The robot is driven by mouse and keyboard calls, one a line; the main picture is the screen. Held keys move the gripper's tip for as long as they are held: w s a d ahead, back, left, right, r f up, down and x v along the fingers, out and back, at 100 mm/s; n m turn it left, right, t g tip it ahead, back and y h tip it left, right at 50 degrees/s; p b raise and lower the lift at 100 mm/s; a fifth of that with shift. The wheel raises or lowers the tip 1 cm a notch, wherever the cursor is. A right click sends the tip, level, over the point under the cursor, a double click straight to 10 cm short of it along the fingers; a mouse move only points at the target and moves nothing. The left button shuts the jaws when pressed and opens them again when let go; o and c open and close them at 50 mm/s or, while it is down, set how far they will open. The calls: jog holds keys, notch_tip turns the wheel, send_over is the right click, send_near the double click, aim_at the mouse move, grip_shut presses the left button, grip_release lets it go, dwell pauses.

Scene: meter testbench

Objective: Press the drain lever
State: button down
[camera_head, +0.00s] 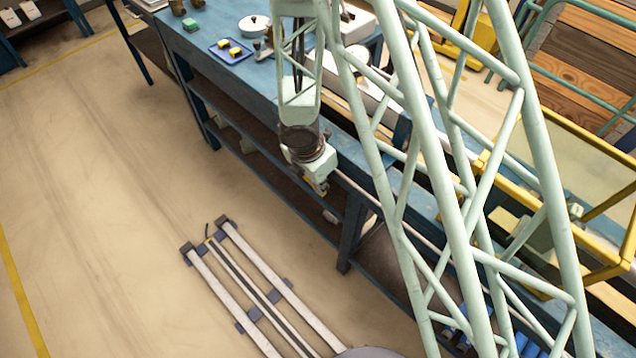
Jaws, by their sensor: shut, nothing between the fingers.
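My gripper (322,188) hangs from the wrist beside the front edge of the blue bench (222,72), pointing down. It looks small and dark at the tip, and its fingers appear closed with nothing in them. I cannot pick out the drain lever; my arm's pale green lattice covers much of the bench and the equipment on it. A long pale pipe or rail (358,193) runs along the bench's front side close to the gripper. I cannot tell whether the gripper touches it.
A blue tray (215,53) with yellow blocks and a white lidded dish (254,25) stand on the bench's far end. A yellow-framed clear guard (590,170) stands at the right. Shelves lie under the bench. The floor (95,190) at left is clear.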

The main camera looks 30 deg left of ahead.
jog(key=shift+d+f+b, duration=0.1)
jog(key=shift+f+b, duration=0.4)
jog(key=shift+f, duration=0.05)
jog(key=shift+r, duration=0.1)
jog(key=s+d+r+p, duration=0.2)
jog(key=r, duration=0.4)
jog(key=s+d+r+p, duration=0.1)
jog(key=d+r+p, duration=0.1)
jog(key=r, duration=0.4)
jog(key=shift+s+r+p, duration=0.35)
jog(key=shift+s+p, duration=0.05)
jog(key=shift+p, duration=0.15)
dwell(0.6)
